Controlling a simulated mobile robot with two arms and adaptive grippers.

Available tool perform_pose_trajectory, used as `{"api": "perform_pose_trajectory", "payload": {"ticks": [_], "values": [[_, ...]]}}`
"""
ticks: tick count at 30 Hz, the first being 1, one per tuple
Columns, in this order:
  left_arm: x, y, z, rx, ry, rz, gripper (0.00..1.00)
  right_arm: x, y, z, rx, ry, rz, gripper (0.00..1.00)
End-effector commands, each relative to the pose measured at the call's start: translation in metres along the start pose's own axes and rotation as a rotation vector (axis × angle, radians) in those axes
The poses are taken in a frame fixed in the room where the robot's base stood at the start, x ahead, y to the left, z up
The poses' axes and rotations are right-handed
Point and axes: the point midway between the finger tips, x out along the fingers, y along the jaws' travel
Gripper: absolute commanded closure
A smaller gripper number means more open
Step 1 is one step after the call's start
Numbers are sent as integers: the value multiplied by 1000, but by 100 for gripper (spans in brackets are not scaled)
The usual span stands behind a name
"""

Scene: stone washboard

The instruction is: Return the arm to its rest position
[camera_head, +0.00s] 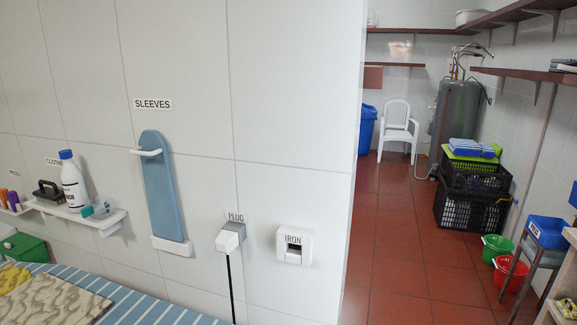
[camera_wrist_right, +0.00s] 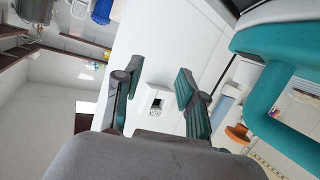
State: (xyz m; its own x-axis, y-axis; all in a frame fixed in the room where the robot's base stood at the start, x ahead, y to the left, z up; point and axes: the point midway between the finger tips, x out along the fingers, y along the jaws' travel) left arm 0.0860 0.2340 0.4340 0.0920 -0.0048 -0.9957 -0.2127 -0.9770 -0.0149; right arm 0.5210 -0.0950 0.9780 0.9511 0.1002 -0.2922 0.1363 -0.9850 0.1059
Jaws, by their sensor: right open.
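My right gripper (camera_wrist_right: 159,70) shows in the right wrist view with its two fingers spread apart and nothing between them. Beyond the gap is the white wall with a small white holder marked IRON, which is clear of the fingers. In the head view this iron holder (camera_head: 294,246) is on the white tiled wall, with a dark opening in its front. Neither gripper shows in the head view, and my left gripper is in neither view.
A striped ironing surface (camera_head: 150,308) with a patterned cloth lies at lower left. A blue sleeve board (camera_head: 163,185) hangs on the wall beside a plug holder (camera_head: 230,238). A shelf (camera_head: 72,212) holds a bottle and brush. Red floor (camera_head: 390,240) is open to the right.

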Motion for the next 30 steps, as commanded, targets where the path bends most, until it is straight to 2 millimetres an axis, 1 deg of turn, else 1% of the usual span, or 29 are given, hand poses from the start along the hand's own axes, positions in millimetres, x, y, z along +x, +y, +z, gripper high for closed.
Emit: {"api": "perform_pose_trajectory", "payload": {"ticks": [1, 3, 6, 9, 12, 15, 21, 22, 24, 26, 30], "values": [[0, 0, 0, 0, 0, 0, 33, -18, 15, 34, 18, -122, 19, 60], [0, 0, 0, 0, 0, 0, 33, -43, 30, 73, 33, -273, 31, 60], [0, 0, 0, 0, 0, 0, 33, -78, 43, 113, 44, -447, 30, 60], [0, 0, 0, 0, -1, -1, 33, -109, 50, 141, 47, -579, 17, 60], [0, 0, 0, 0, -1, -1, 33, -138, 55, 162, 46, -689, 0, 60], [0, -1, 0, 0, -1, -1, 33, -165, 58, 178, 44, -786, -21, 60], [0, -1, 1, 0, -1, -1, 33, -219, 62, 200, 33, -958, -72, 60], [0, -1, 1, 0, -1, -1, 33, -222, 62, 204, 31, -977, -79, 60], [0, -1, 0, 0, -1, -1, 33, -209, 59, 220, 31, -978, -78, 60], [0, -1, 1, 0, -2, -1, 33, -201, 58, 231, 31, -982, -79, 60], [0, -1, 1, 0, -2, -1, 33, -186, 54, 262, 31, -995, -81, 60]]}}
